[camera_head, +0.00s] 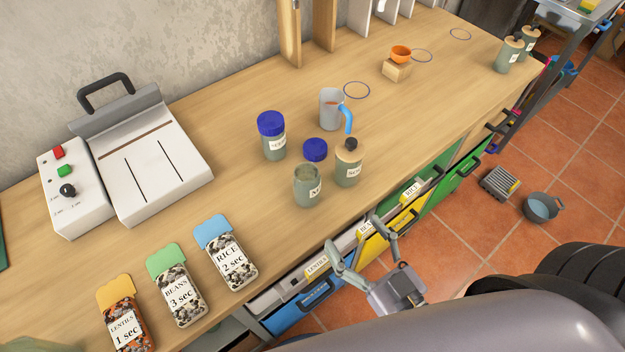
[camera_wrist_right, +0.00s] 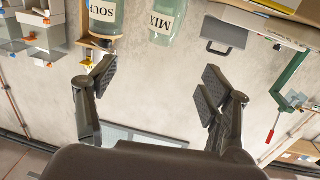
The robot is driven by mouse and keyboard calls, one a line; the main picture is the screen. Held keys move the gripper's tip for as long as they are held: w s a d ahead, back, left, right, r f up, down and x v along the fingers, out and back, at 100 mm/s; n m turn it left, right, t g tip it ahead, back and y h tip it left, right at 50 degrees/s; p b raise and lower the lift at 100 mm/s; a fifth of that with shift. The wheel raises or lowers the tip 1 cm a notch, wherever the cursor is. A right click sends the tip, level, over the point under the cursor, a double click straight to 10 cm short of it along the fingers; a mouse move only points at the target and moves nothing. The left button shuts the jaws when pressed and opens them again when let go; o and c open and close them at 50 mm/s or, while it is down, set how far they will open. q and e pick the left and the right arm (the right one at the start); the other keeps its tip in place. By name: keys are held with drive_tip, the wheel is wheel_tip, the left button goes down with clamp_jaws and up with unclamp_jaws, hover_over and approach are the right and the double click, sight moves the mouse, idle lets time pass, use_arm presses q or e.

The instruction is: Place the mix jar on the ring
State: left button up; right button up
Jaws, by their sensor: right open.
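The mix jar (camera_head: 307,188) is a grey-green jar with an open top, standing upright near the table's front edge. Its MIX label (camera_wrist_right: 166,22) shows upside down in the right wrist view. A blue lid (camera_head: 315,149) lies behind it. My left gripper is out of view.
The soup jar (camera_head: 348,163), with a wooden lid, stands close right of the mix jar. A blue-lidded jar (camera_head: 273,145) and a grey jug (camera_head: 331,110) stand behind. A wooden block (camera_head: 397,71) bears an orange cup (camera_head: 401,54). A sealer (camera_head: 150,165) and three labelled packets are left.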

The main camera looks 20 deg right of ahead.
sight(312, 183)
drive_tip(key=p+x, duration=0.2)
drive_tip(key=x, duration=1)
drive_tip(key=shift+f+p, duration=0.1)
drive_tip(key=shift+p, duration=0.3)
drive_tip(key=x, duration=0.1)
drive_tip(key=p+x, duration=0.1)
drive_tip(key=x, duration=0.2)
drive_tip(key=shift+w+a+p, duration=0.3)
drive_tip(key=shift+a+p, duration=0.1)
drive_tip(key=shift+w+f, duration=0.15)
drive_tip(key=shift+w, duration=0.1)
drive_tip(key=shift+s, duration=0.1)
drive_tip(key=shift+c, duration=0.4)
drive_tip(key=shift+c, duration=0.6)
drive_tip(key=c, duration=1.4)
